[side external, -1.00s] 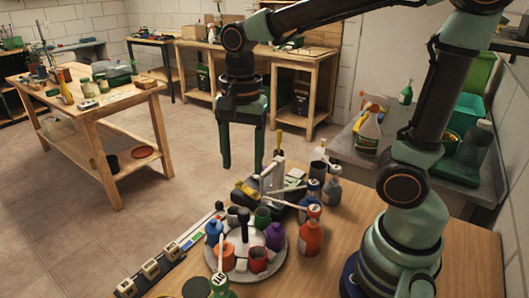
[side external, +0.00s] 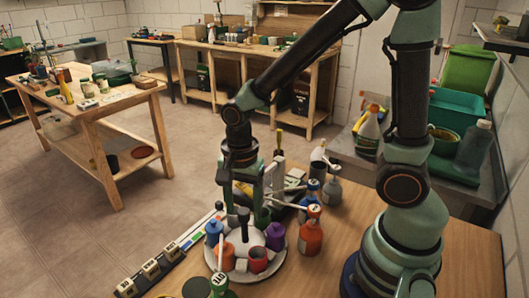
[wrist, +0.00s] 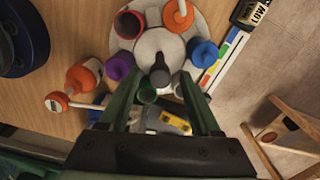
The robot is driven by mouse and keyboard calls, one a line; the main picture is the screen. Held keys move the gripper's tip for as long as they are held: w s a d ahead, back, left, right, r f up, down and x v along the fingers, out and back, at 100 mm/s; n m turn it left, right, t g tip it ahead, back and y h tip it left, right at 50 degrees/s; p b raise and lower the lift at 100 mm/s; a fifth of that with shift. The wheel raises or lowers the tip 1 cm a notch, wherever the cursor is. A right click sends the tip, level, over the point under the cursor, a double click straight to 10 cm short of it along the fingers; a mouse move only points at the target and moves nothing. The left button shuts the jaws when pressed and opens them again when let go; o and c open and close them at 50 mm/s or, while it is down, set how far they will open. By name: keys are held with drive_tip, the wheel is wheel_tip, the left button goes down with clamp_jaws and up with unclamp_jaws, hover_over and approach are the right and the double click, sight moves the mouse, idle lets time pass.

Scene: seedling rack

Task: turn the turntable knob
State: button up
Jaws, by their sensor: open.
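The turntable (side external: 237,279) is a round pale disc on the near part of the wooden table, with several coloured pots around its rim. Its dark upright knob (side external: 243,224) rises from the middle. My gripper (side external: 246,213) is open, pointing down just behind the knob in the side view. In the wrist view my gripper (wrist: 160,76) has its green fingers left and right of the knob (wrist: 159,70), with gaps on both sides. The turntable (wrist: 150,43) shows past the fingertips. Whether the fingertips are level with the knob is hard to tell.
Orange-capped bottles (side external: 308,238) stand right of the turntable. A dark strip with labelled blocks (side external: 151,269) runs along its left. A yellow-and-grey item (wrist: 175,122) lies behind it. Bare wood (side external: 420,225) shows at the right.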

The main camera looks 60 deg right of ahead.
drive_tip(key=shift+f, duration=0.2)
clamp_jaws()
